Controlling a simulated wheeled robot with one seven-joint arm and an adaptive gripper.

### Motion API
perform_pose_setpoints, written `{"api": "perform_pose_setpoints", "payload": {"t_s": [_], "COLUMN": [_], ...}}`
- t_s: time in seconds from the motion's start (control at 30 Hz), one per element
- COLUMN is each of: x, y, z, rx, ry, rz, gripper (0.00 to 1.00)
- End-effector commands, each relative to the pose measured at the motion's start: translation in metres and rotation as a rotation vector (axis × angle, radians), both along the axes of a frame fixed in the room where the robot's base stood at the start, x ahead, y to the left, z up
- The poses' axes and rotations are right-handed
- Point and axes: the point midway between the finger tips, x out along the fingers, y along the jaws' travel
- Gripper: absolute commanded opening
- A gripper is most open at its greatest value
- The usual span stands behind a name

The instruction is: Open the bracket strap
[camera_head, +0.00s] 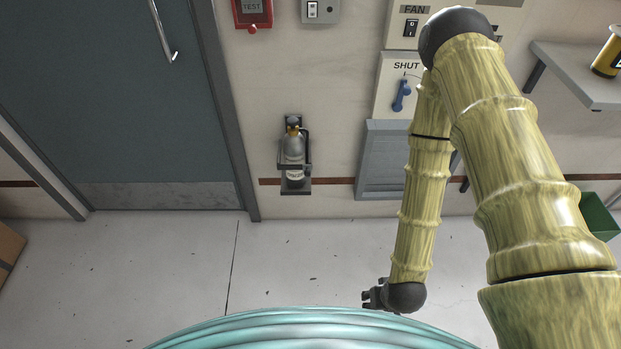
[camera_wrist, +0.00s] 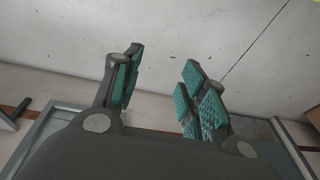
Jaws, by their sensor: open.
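A wall bracket (camera_head: 296,188) holds a small pale grey cylinder (camera_head: 293,150) upright on the wall between the door and a grey louvred panel. A dark strap (camera_head: 295,166) appears to cross the front of the cylinder; its latch is too small to make out. My gripper (camera_head: 372,297) hangs low, to the right of the bracket and apart from it, partly hidden by my own body. In the wrist view my gripper (camera_wrist: 160,82) has its teal-padded fingers spread, with nothing between them. The bracket and strap do not show there.
A grey-blue door (camera_head: 110,90) stands left of the bracket. The louvred panel (camera_head: 382,160) and a SHUT lever (camera_head: 402,96) are to its right. A shelf (camera_head: 585,75) juts out at far right, above a green bin (camera_head: 598,215). The floor (camera_head: 280,260) below the bracket is clear.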

Motion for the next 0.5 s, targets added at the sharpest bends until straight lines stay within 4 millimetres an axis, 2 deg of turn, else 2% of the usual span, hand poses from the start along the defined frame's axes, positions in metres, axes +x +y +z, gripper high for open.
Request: {"api": "perform_pose_setpoints", "payload": {"t_s": [0.03,0.13,0.3,0.5], "x": [0.019,0.054,0.112,0.174], "y": [0.009,0.027,0.058,0.092], "z": [-0.021,-0.034,-0.047,-0.052], "rx": [0.013,0.035,0.068,0.099], "ry": [-0.054,-0.161,-0.341,-0.553], "rz": [0.003,0.015,0.03,0.037], "gripper": [0.42,0.42,0.42,0.42]}}
